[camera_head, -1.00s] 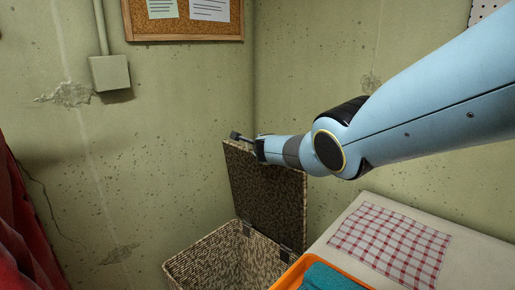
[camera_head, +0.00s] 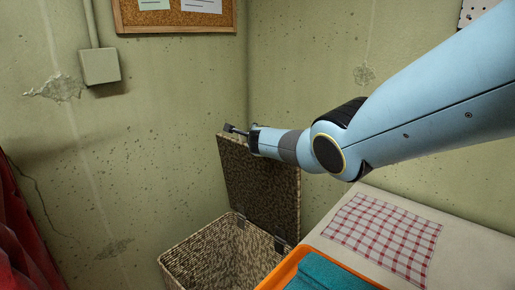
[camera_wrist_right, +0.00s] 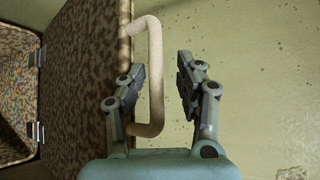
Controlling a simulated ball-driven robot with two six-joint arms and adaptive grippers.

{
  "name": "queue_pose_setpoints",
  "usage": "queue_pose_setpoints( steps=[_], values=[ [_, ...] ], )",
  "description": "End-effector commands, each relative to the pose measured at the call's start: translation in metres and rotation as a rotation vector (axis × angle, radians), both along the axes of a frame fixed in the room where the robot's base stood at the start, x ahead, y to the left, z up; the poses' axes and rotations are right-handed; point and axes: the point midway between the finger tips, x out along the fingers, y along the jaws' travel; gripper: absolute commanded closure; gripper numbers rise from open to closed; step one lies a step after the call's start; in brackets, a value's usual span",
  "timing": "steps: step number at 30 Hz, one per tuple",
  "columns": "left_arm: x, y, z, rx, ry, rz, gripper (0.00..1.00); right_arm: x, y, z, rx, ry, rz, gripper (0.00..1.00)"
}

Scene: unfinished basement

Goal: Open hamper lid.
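The woven brown hamper (camera_head: 180,265) stands in the wall corner with its mouth uncovered. Its lid (camera_head: 262,190) stands roughly upright on hinges at the back rim. In the right wrist view the lid (camera_wrist_right: 85,70) shows at left, with a pale looped handle (camera_wrist_right: 155,80) on it. My right gripper (camera_head: 232,129) is at the lid's upper edge. Its fingers (camera_wrist_right: 157,75) are spread, with the handle between them; a gap shows on the right-finger side, and contact on the left side is unclear. My left gripper is out of view.
A pale-topped surface (camera_head: 470,245) at right carries a red checked cloth (camera_head: 385,235). An orange bin (camera_head: 277,277) with teal cloth (camera_head: 325,275) sits beside the hamper. Concrete walls are close behind the lid. Red fabric (camera_head: 20,240) hangs at far left.

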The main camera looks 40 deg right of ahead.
Motion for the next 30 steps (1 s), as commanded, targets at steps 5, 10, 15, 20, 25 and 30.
queue_pose_setpoints(
  steps=[5,10,15,20,25,30],
  values=[
    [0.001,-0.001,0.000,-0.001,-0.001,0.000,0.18,-0.010,0.007,0.000,0.001,0.002,0.005,0.64],
    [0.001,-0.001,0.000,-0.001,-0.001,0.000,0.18,-0.027,0.021,0.001,0.001,0.001,0.005,0.64],
    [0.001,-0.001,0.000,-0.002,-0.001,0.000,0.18,-0.050,0.039,0.000,0.002,0.005,0.008,0.64],
    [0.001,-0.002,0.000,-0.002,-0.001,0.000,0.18,-0.074,0.058,0.000,0.003,0.005,0.008,0.64],
    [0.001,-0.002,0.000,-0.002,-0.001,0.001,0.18,-0.093,0.072,0.001,0.005,0.004,0.006,0.64],
    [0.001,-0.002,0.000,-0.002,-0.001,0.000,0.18,-0.100,0.077,0.002,0.004,0.004,0.005,0.64]
  ],
)
